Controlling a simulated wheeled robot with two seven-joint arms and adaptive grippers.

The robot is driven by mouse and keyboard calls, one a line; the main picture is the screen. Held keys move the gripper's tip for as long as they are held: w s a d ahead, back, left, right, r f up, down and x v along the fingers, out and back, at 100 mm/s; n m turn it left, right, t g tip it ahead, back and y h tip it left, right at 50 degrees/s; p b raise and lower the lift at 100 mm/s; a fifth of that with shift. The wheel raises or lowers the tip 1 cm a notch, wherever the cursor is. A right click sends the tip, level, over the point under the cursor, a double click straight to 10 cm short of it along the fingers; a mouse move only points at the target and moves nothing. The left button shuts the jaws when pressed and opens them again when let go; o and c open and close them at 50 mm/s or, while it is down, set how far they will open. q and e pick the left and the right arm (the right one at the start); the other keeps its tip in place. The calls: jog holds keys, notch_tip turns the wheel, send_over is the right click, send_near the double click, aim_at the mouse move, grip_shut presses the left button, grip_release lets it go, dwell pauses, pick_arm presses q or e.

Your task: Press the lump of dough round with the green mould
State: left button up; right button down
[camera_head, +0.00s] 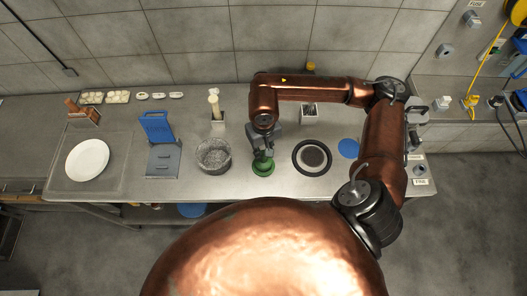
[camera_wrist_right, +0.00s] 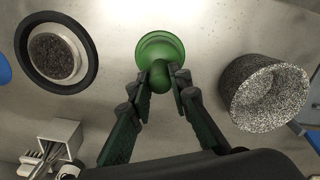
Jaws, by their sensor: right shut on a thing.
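The green mould (camera_head: 263,168) is near the front of the steel counter, left of a black-rimmed round piece. My right gripper (camera_head: 262,153) is above it. In the right wrist view the mould (camera_wrist_right: 158,48) shows a wide round flange and a knob, with the fingertips (camera_wrist_right: 162,76) closed on the knob. The flange looks at or just above the counter; I cannot tell whether it touches. I cannot make out the lump of dough; anything under the mould is hidden. My left gripper is not in view.
A speckled bowl (camera_head: 213,156) stands close left of the mould. The black-rimmed round piece (camera_head: 312,157) lies close right, with a blue disc (camera_head: 348,148) beyond. A blue-and-grey stand (camera_head: 161,150) and a white plate (camera_head: 87,160) are farther left. A utensil holder (camera_head: 309,109) stands behind.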

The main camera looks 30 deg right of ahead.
jog(key=shift+s+f, duration=0.1)
jog(key=shift+f, duration=0.05)
jog(key=shift+r+p, duration=0.35)
jog(key=shift+r, duration=0.5)
jog(key=shift+r+p, duration=0.8)
jog(key=shift+r, duration=2)
jog(key=shift+n, duration=0.7)
jog(key=shift+w+a+f, duration=0.3)
jog(key=shift+w+a, duration=0.15)
jog(key=shift+w, duration=0.2)
jog(key=shift+w+a+f, duration=0.25)
jog(key=shift+w+a, duration=0.2)
jog(key=shift+w, duration=0.2)
jog(key=shift+w+a+f, duration=0.3)
jog(key=shift+w+a, duration=0.15)
jog(key=shift+w, duration=0.2)
